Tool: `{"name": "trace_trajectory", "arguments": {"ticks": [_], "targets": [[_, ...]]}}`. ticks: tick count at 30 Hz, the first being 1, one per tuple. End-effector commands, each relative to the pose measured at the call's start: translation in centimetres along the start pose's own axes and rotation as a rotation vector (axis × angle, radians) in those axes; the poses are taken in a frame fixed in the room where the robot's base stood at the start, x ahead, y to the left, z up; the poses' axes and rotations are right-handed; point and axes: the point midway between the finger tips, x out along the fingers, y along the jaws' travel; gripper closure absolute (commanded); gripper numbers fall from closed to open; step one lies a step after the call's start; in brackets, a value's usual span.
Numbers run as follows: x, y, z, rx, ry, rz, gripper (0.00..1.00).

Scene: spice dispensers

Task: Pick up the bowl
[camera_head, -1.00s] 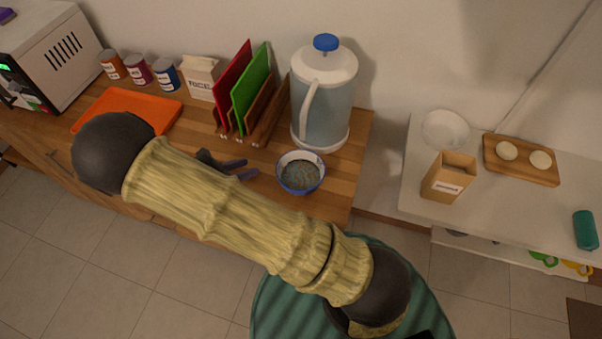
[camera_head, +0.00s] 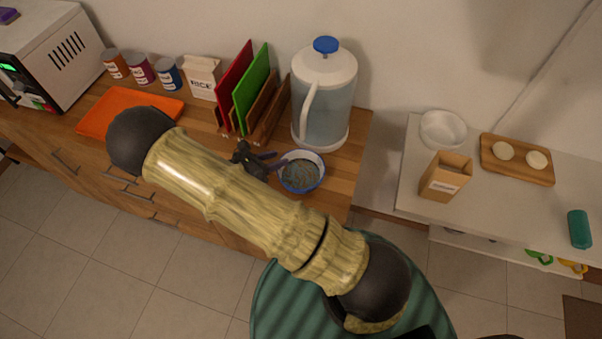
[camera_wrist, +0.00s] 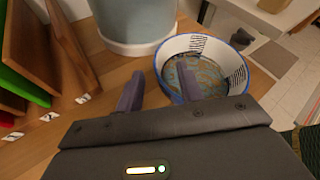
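The bowl (camera_head: 302,172) is white and blue with a grey-blue inside. It stands upright on the wooden counter near its right end, in front of the water dispenser. In the wrist view the bowl (camera_wrist: 208,62) shows a dark striped pattern inside its white rim. My gripper (camera_head: 273,161) is just left of the bowl, with its fingers apart and nothing held. In the wrist view my gripper (camera_wrist: 159,87) has one finger left of the bowl and the other overlapping the bowl's left rim. I cannot tell whether that finger touches it.
The water dispenser (camera_head: 322,100) stands right behind the bowl. A rack with red and green boards (camera_head: 252,90) is behind and left of my gripper. An orange tray (camera_head: 120,108) lies further left. A white counter (camera_head: 415,170) is across a gap to the right.

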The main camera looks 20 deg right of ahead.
Motion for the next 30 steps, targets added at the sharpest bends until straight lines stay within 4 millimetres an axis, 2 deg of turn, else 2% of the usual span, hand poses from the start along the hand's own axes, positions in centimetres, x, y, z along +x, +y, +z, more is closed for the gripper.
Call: {"name": "trace_trajectory", "arguments": {"ticks": [10,27,30], "targets": [[4.4,0.1,-0.2,-0.001,-0.001,-0.002,0.62],[4.7,0.2,-0.3,0.000,0.000,0.001,0.62],[4.7,0.2,-0.3,0.000,0.000,0.001,0.80]]}}
